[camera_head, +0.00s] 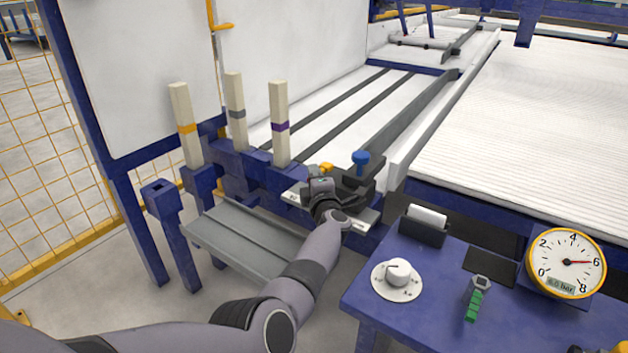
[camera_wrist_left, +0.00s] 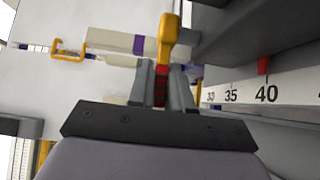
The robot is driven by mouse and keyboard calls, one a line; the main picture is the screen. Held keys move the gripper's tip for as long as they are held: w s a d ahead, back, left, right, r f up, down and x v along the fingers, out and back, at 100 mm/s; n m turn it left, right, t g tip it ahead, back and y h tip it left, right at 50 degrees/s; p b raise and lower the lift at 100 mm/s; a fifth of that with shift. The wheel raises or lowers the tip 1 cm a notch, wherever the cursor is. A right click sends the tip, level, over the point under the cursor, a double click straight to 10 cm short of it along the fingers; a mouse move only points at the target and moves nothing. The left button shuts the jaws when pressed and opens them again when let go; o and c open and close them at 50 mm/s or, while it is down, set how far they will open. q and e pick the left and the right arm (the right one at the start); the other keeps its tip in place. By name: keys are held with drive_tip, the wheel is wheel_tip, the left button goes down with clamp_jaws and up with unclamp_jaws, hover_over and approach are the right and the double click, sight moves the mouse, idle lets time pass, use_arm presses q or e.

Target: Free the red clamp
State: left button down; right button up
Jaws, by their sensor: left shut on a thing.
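In the wrist view my left gripper (camera_wrist_left: 160,90) has its two grey fingers on either side of a red piece, the red clamp (camera_wrist_left: 160,84). A yellow lever (camera_wrist_left: 177,32) rises from between the fingertips and has a rounded end. The gripper is shut on the clamp. The clamp's lower part and mount are hidden by the fingers.
A blue knob (camera_head: 360,157) stands just right of the gripper. Three pale posts with coloured bands, including the purple-banded one (camera_head: 280,120), stand to its left. A ruler (camera_wrist_left: 235,97) with a red pointer (camera_wrist_left: 263,66) near 40 lies close by. A blue console (camera_head: 440,300) with a gauge (camera_head: 566,263) is at front right.

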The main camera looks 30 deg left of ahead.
idle(0.5)
use_arm(q)
drive_tip(key=c, duration=1.1)
unclamp_jaws()
drive_tip(key=shift+c, duration=0.2)
drive_tip(key=shift+s+d, duration=0.1)
